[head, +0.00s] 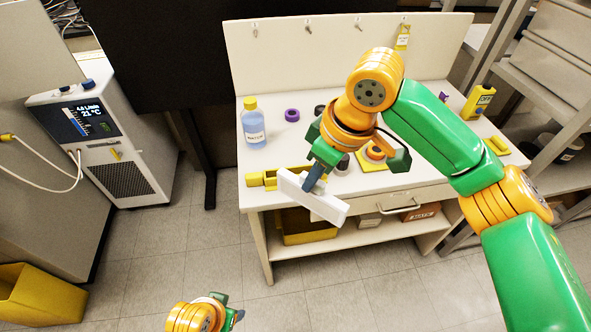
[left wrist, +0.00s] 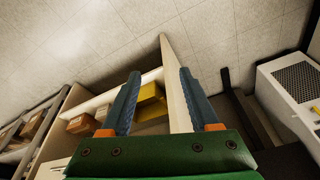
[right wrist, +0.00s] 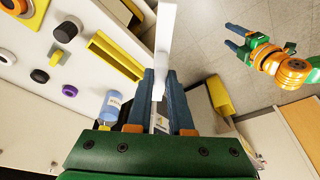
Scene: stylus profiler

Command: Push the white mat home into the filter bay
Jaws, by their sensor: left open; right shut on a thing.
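The white mat (head: 325,207) is a flat, pale slab in the head view, held in the air in front of the bench's left front edge. My right gripper (head: 313,184) is shut on it; in the right wrist view the mat (right wrist: 165,32) sticks out edge-on beyond the fingertips. My left gripper (head: 238,315) is low at the bottom of the head view; its two fingers stand apart and empty in the left wrist view (left wrist: 160,82). The white chiller unit (head: 150,140) at the left has a dark front grille (head: 124,179). I cannot make out an open filter bay.
The bench (head: 262,198) carries a blue bottle (head: 253,124), a purple ring (head: 292,115) and a yellow tray (head: 262,179). A yellow bin (head: 40,298) stands at the lower left. A pale hose (head: 45,178) runs to the chiller.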

